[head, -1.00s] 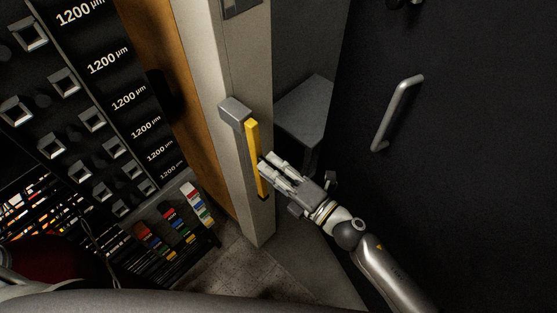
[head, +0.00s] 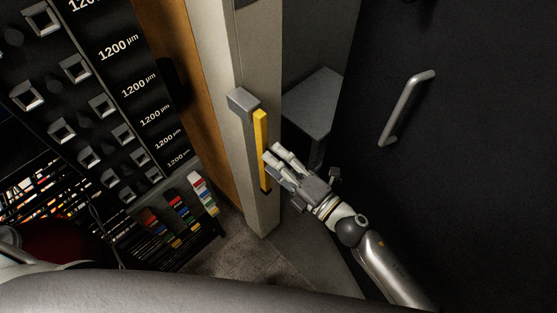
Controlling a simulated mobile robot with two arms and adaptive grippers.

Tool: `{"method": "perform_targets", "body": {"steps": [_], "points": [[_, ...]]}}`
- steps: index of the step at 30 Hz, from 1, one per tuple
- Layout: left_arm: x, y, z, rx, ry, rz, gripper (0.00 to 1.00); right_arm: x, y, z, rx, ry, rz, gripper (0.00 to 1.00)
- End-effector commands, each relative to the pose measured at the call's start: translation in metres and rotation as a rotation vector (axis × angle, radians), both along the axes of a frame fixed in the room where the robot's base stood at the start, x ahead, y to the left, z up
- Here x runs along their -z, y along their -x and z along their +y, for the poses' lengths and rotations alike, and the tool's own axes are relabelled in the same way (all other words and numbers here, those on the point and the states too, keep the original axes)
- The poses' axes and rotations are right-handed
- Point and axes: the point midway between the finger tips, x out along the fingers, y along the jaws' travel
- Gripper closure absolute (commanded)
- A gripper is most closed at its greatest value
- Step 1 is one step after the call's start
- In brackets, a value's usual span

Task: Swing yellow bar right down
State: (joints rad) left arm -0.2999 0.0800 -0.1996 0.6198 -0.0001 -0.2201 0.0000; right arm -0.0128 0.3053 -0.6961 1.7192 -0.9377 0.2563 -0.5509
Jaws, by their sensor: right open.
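The yellow bar (head: 261,135) hangs upright from a grey bracket (head: 243,101) on the face of a pale post (head: 220,75). My right gripper (head: 271,161) comes from the lower right, its fingertips at the right side of the bar's lower half. The fingers look parted, with nothing clearly held between them. I cannot tell whether a fingertip touches the bar. The bar's bottom end shows just below the fingers. My left gripper is not in view.
A dark panel with a metal handle (head: 405,107) fills the right. A grey box-like block (head: 313,101) juts out behind the gripper. At left stands a black rack of drawers (head: 75,67) marked 1200 µm. Floor (head: 245,252) shows below the post.

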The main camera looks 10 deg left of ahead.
Motion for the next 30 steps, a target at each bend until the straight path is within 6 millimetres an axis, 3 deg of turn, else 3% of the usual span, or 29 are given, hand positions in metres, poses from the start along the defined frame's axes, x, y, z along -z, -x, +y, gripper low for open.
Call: {"method": "perform_targets", "body": {"steps": [8,21,30], "points": [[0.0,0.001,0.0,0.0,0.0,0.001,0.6,0.001,0.004,-0.006,0.001,0.001,0.0,0.51],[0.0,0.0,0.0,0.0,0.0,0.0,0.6,0.005,0.052,-0.072,0.002,0.002,0.003,0.51],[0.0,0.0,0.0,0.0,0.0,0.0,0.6,0.005,0.069,-0.095,0.0,0.001,0.0,0.51]]}}
